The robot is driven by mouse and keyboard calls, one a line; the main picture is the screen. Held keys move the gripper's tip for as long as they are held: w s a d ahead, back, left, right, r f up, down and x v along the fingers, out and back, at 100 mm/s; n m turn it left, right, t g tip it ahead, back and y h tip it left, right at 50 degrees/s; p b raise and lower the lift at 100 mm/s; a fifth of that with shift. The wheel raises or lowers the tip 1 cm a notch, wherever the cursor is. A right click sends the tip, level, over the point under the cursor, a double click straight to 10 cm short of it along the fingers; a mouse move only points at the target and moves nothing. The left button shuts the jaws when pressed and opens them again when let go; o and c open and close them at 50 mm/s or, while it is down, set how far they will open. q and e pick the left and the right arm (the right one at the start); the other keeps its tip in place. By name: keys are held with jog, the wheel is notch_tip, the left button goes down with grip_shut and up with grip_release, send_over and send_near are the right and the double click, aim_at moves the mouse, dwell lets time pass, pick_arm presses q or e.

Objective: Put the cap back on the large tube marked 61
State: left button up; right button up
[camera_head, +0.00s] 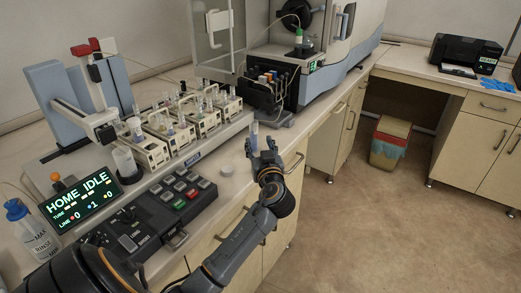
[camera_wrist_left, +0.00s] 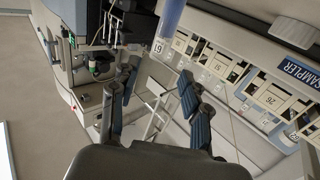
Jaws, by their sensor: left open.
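The large tube marked 61 (camera_wrist_left: 172,15) shows at the top of the left wrist view, with its label near its visible lower end. In the head view a pale blue tube (camera_head: 254,136) stands upright just behind my left gripper (camera_head: 263,155), near the bench's front edge; its lower part is hidden. My left gripper's fingers (camera_wrist_left: 157,98) are apart with nothing between them. My right gripper is not in view.
The sampler's racks (camera_head: 182,138) with small tubes stand behind and left. A button panel (camera_head: 155,215) lies at the front left, beside a lit display (camera_head: 82,200) and a rinse bottle (camera_head: 35,232). The spectrometer (camera_head: 310,60) is at the back. Bare bench surrounds the white piece.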

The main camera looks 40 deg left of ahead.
pick_arm(q)
jog(key=shift+s+d, duration=0.5)
jog(key=shift+d, duration=0.05)
jog(key=d+f+m+t+h, duration=0.1)
jog(key=d+f+m+h, duration=0.45)
jog(key=d+f, duration=0.45)
jog(key=d+f+m+h, duration=0.4)
jog(key=d+f+h, duration=0.25)
jog(key=f, duration=0.55)
jog(key=s+d+f+m+g, duration=0.1)
jog(key=s+f, duration=0.2)
jog(key=f, duration=0.4)
jog(key=s+d+f+m+g, duration=0.1)
jog(key=s+d+f, duration=0.15)
jog(key=f, duration=0.45)
jog(key=s+d+f+g+h, duration=0.15)
jog(key=s+f+g, duration=0.35)
jog(key=s+f, duration=1.5)
jog(key=s+f+g, duration=0.2)
jog(key=s+f, duration=0.2)
jog(key=s, duration=0.7)
jog(key=s+f+m+g, duration=0.1)
jog(key=s+f, duration=0.3)
jog(key=s, duration=0.7)
jog(key=shift+s+a+f+g, duration=0.15)
jog(key=shift+s+f+g, duration=0.25)
jog(key=shift+g, duration=0.3)
jog(key=shift+r+h, duration=0.1)
jog(key=shift+h, duration=0.15)
